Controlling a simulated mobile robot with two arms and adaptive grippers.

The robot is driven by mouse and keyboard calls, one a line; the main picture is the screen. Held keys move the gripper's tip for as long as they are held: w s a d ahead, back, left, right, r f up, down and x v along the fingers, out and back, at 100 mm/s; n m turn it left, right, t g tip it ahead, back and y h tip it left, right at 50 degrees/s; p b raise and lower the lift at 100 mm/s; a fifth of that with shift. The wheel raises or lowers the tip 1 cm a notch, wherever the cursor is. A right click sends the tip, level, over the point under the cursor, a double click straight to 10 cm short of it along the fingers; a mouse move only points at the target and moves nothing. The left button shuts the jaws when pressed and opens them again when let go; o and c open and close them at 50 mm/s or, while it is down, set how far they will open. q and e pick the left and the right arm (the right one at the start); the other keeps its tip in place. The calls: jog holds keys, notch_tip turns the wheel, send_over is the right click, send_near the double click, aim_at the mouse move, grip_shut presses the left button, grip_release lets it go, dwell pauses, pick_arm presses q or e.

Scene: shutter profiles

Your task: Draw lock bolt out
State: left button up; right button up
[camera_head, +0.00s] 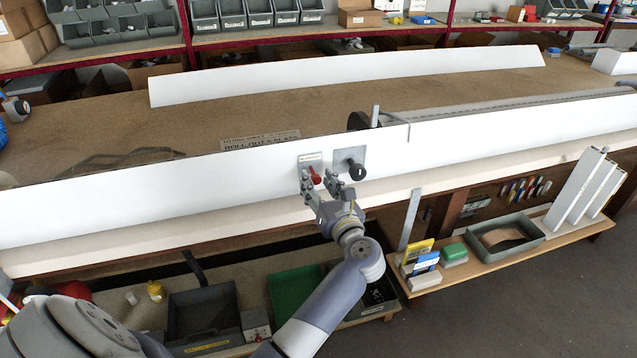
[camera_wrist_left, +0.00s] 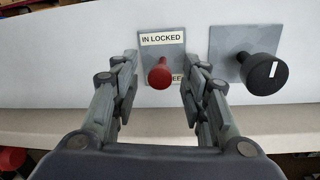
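A red knob, the lock bolt (camera_wrist_left: 160,76), stands out from a small grey plate (camera_wrist_left: 175,54) on the white front board. A label above it reads "IN LOCKED"; a lower label is mostly hidden behind the knob. The red knob also shows in the head view (camera_head: 315,176). My left gripper (camera_wrist_left: 158,98) is open, with one finger on each side of the red knob and visible space between the fingers and the knob. It also shows in the head view (camera_head: 325,180), just in front of the board. My right gripper is not in view.
A black knob (camera_wrist_left: 264,72) on its own grey plate sits close right of the red one. The long white board (camera_head: 150,196) runs across the bench front. A lower shelf (camera_head: 540,243) holds a grey tray (camera_head: 508,236) and boxes.

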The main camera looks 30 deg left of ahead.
pick_arm(q)
jog(key=shift+s+d+f, duration=0.1)
jog(key=shift+s+d, duration=0.1)
jog(key=shift+d, duration=0.1)
jog(key=v, duration=0.6)
jog(key=shift+s+d, duration=0.2)
jog(key=shift+d, duration=0.1)
